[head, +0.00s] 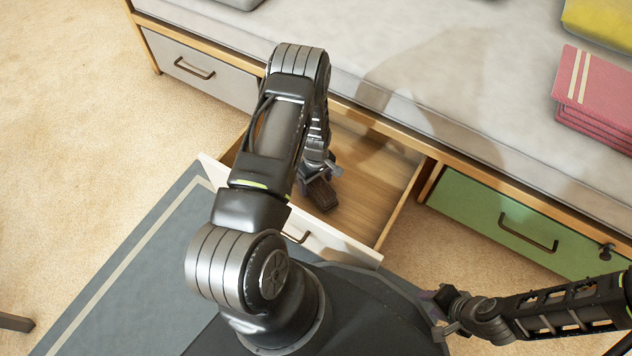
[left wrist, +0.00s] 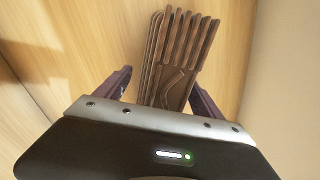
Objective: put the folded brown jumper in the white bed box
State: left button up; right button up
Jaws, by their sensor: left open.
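The white bed box (head: 335,241) is pulled out from under the bed, with a bare wooden floor. The folded brown jumper (head: 322,196) lies inside it, on that floor. In the left wrist view the jumper (left wrist: 182,48) shows as ribbed brown folds. My left gripper (head: 318,172) reaches down into the box. Its fingers (left wrist: 163,92) are apart, one on each side of the jumper's near end; I cannot tell whether they touch it. My left arm hides part of the box. My right gripper (head: 444,312) is open and empty at the lower right, outside the box.
A closed white drawer (head: 205,84) is at the left and a closed green drawer (head: 500,222) at the right. On the bed (head: 440,60) lie folded red cloth (head: 597,92) and a yellow item (head: 603,22). A blue-grey rug (head: 130,275) covers the floor in front.

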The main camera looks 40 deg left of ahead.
pick_arm(q)
jog(key=shift+r+p, duration=0.3)
jog(key=shift+r, duration=0.2)
notch_tip(320, 180, up, 11)
jog(key=p, duration=0.4)
jog(key=shift+f, duration=0.2)
jog(key=shift+r, duration=0.35)
